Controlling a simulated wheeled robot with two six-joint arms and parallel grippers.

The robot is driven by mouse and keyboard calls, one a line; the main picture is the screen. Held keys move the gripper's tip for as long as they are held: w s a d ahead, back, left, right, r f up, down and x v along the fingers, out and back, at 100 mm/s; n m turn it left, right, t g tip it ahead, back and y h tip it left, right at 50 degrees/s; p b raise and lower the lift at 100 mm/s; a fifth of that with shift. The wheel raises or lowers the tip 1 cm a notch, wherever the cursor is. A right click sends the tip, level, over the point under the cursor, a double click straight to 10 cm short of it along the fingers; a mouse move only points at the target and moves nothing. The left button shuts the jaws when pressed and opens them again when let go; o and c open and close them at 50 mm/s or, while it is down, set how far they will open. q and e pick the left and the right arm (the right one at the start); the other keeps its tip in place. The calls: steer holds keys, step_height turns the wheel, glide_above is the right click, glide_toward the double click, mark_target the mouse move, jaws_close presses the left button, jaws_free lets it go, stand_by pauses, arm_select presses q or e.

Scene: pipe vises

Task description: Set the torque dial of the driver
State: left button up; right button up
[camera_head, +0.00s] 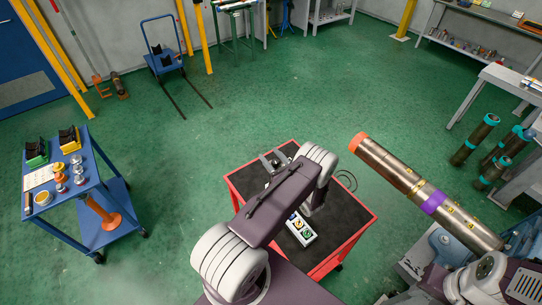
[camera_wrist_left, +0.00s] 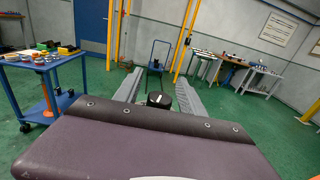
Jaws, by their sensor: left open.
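My left gripper (camera_head: 274,160) is open over the far part of the red-edged cart (camera_head: 366,226), its arm reaching across the cart's dark top. In the left wrist view the two grey fingers (camera_wrist_left: 158,88) stand apart on either side of a black round-topped object (camera_wrist_left: 159,99). This may be the driver's top or dial; I cannot tell. I cannot tell whether the fingers touch it. My left arm hides much of the cart top. A pale box with green and yellow round parts (camera_head: 301,229) lies near the arm. My right gripper is not in view.
A long brown pipe with an orange end and purple band (camera_head: 433,203) slants at the right. A blue cart (camera_head: 98,196) with small parts stands left. Green floor (camera_head: 290,85) is open behind.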

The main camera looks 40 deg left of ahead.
arm_select(q)
jaws_close()
steer(key=shift+b, duration=0.3)
steer(key=shift+f+n+g+b, duration=0.2)
steer(key=shift+n+g+b, duration=0.35)
steer(key=shift+b, duration=0.25)
steer(key=n+g+b, duration=0.2)
steer(key=g+b, duration=0.2)
steer(key=b, duration=0.1)
steer(key=s+n+g+b, duration=0.1)
steer(key=n+g+b, duration=0.2)
steer(key=b, duration=0.3)
steer(key=s+n+g+b, duration=0.1)
steer(key=n+g+b, duration=0.1)
steer(key=g+b, duration=0.3)
steer(key=shift+f+n+h, duration=0.15)
steer(key=shift+n+h, duration=0.15)
steer(key=shift+n, duration=0.05)
steer(key=shift+s+d+r+n+g+h+b, duration=0.2)
steer(key=shift+n+g+h+b, duration=0.35)
steer(key=shift+g+b, duration=0.45)
steer(key=shift+r, duration=0.1)
